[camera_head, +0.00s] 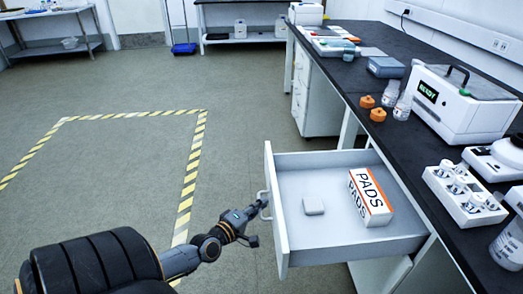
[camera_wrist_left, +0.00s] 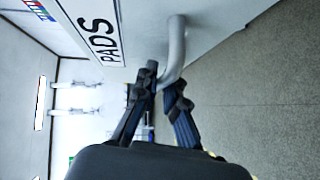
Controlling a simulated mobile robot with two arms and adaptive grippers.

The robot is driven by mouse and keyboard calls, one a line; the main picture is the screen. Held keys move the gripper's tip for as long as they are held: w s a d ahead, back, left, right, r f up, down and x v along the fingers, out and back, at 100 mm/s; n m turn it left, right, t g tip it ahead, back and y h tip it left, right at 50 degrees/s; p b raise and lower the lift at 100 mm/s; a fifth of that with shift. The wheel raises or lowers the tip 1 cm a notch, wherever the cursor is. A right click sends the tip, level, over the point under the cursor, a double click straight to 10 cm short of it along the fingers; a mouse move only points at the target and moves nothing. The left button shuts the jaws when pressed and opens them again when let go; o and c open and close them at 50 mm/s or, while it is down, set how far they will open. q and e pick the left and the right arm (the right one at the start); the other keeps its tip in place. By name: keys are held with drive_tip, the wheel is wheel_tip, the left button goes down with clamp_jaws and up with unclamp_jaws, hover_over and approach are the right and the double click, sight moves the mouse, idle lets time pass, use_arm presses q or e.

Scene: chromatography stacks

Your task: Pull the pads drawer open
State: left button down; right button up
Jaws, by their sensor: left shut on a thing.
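The pads drawer (camera_head: 330,235) is pulled out from under the black bench, and its inside shows. In the left wrist view the fingers (camera_wrist_left: 162,85) are on either side of the grey bar handle (camera_wrist_left: 176,50), beside a label reading PADS (camera_wrist_left: 100,28) on the drawer front. My right gripper is in neither view.
The black bench (camera_head: 405,125) runs along the right, with a white READY instrument (camera_head: 460,103), bottles and a vial rack (camera_head: 464,193) on it. Yellow-black tape (camera_head: 187,190) marks the floor at left. The floor left of the drawer is clear.

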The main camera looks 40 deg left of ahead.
use_arm(q)
drive_tip(key=c, duration=1.4)
unclamp_jaws()
drive_tip(key=shift+s, duration=0.1)
drive_tip(key=s, duration=0.4)
drive_tip(key=s+r, duration=0.1)
drive_tip(key=s, duration=0.2)
drive_tip(key=s+d, duration=0.1)
drive_tip(key=s, duration=0.3)
drive_tip(key=shift+s+r, duration=0.35)
